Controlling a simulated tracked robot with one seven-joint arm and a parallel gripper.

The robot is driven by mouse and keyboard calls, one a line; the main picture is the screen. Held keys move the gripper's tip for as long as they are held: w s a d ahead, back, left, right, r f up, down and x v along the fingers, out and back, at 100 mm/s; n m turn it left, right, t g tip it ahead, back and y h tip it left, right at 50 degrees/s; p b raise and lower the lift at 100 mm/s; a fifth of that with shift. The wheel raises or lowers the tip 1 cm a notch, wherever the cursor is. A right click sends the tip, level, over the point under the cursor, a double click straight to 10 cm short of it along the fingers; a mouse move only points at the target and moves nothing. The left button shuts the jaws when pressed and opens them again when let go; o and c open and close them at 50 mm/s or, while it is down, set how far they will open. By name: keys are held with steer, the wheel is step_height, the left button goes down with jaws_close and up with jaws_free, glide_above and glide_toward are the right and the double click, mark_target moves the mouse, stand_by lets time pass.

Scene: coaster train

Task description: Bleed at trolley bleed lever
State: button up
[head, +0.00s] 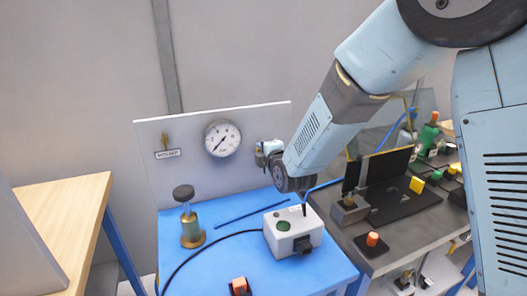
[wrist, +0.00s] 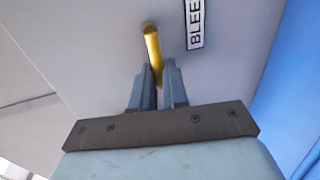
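The bleed lever (wrist: 152,45), a yellow bent rod, stands out from the grey panel in the wrist view. A white label (wrist: 194,22) starting "BLEE" is beside it. My gripper (wrist: 158,75) has its two fingers close on either side of the lever's lower end and looks shut on it. In the head view my gripper (head: 265,150) is at the right part of the trolley's upright panel (head: 185,170); the lever there is hidden behind my gripper and arm.
A gauge (head: 222,138) and a brass lever (head: 165,140) with a label are on the panel. A wooden table (head: 60,215) stands left, a cluttered dark bench (head: 400,225) right.

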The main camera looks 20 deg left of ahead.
steer(key=o, duration=0.5)
steer(key=shift+f, duration=0.1)
steer(key=shift+c, duration=0.2)
steer(key=v, duration=1.3)
steer(key=shift+s+d, duration=0.25)
steer(key=shift+s, duration=0.05)
